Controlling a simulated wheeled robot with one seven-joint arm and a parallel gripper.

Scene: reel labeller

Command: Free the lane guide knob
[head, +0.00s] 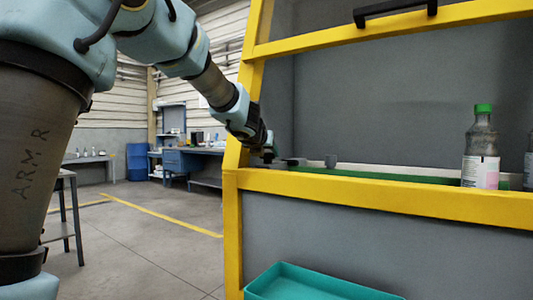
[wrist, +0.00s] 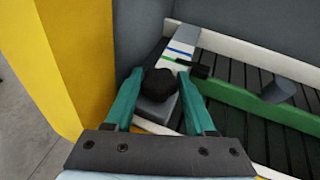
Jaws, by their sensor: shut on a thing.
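The lane guide knob (wrist: 158,83) is a dark, faceted knob on a grey block (wrist: 158,112) in the wrist view. My gripper (wrist: 160,77) has its two teal fingers on either side of the knob, shut on it. The green lane guide (wrist: 240,104) runs from near the knob toward the lower right over a dark slatted conveyor. A black pointer (wrist: 187,66) lies by a white plate (wrist: 180,45) with a blue and a green line. In the head view my gripper (head: 268,157) is at the left end of the machine opening; the knob is not clear there.
A yellow frame post (wrist: 75,60) stands close left of my gripper. A grey cylinder (wrist: 279,90) stands by the lane guide. A green-capped bottle (head: 481,150) stands at the right of the opening. A teal bin (head: 315,282) is below, in front of the machine.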

